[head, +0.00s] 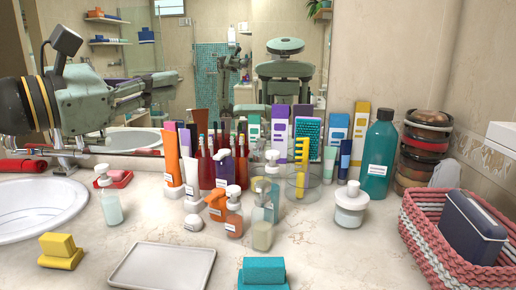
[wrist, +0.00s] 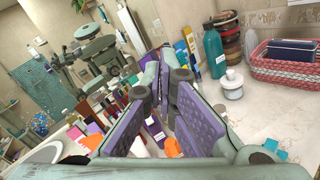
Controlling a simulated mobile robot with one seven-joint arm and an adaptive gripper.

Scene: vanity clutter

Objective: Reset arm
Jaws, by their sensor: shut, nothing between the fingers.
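My arm reaches in from the left edge of the head view, above the sink. My gripper (head: 176,78) points right, raised above the counter and in front of the mirror. In the wrist view my gripper (wrist: 163,65) shows its purple-padded fingers coming together at the tips. It is shut with nothing held. It is apart from the bottles and tubes on the counter below.
A white sink (head: 35,205) lies at left. Several tubes and bottles crowd the middle, with a teal bottle (head: 378,155) behind. A pink basket (head: 445,250) stands at right. A white tray (head: 160,268), yellow object (head: 60,252) and teal object (head: 262,273) are in front.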

